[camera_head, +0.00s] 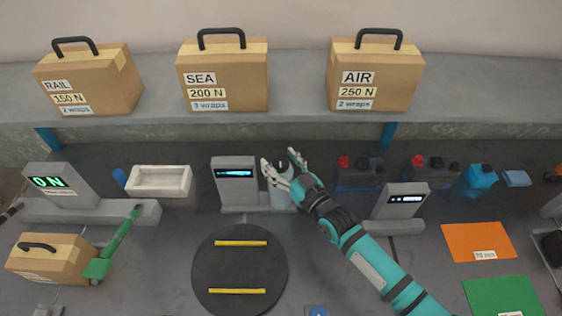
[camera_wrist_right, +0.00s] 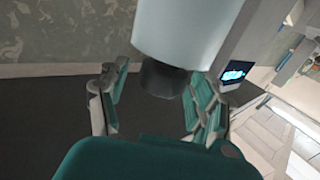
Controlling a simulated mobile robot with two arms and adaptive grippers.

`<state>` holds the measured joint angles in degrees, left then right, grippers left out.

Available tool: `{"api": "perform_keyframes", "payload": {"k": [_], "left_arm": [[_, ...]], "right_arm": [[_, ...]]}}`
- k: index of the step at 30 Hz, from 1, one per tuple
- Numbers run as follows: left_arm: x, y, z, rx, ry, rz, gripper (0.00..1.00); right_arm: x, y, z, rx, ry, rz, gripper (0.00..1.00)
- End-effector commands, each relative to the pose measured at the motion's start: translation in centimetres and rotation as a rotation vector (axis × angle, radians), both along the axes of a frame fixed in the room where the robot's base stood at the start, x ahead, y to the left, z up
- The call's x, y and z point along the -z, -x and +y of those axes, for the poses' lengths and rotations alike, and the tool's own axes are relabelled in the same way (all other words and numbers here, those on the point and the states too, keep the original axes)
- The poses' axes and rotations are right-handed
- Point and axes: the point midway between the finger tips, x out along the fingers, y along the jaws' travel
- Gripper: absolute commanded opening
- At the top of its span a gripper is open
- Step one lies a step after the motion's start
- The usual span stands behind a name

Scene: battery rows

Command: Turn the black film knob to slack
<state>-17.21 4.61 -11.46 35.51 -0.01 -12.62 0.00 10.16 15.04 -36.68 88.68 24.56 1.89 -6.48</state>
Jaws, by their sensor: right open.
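The black film knob (camera_wrist_right: 163,78) sits on the end of the pale film roll (camera_wrist_right: 185,30) in the right wrist view. In the head view the roll (camera_head: 280,196) stands upright beside a grey unit with a lit display (camera_head: 235,173). The knob (camera_head: 283,164) shows only as a small dark patch among my fingers. My right gripper (camera_head: 279,165) is open around the top of the roll. In the right wrist view its fingers (camera_wrist_right: 155,100) stand on either side of the knob, with gaps visible. I cannot tell whether any finger touches it. My left gripper is not in view.
A round black turntable (camera_head: 240,288) with yellow strips lies in front. A second display unit (camera_head: 402,202) stands right of my forearm. Dark red-capped batteries (camera_head: 360,174) are behind it. A white tray (camera_head: 160,181) and a green-handled tool (camera_head: 113,248) are left. Boxes (camera_head: 222,82) line the shelf.

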Motion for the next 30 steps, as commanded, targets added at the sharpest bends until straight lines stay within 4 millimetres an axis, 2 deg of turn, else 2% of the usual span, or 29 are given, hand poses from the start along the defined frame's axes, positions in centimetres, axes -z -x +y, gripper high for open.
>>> {"api": "perform_keyframes", "payload": {"k": [5,8,21,30], "left_arm": [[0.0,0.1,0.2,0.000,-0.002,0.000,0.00],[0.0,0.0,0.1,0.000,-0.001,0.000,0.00],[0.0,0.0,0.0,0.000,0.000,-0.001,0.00],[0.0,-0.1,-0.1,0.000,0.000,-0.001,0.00]], "right_arm": [[0.0,0.4,-0.3,0.000,0.000,0.000,0.65],[0.2,1.4,-1.0,0.000,0.001,0.002,0.65],[0.1,8.5,-5.9,-0.001,0.002,0.002,0.65],[0.0,9.9,-6.9,0.000,0.000,0.000,0.65]]}}
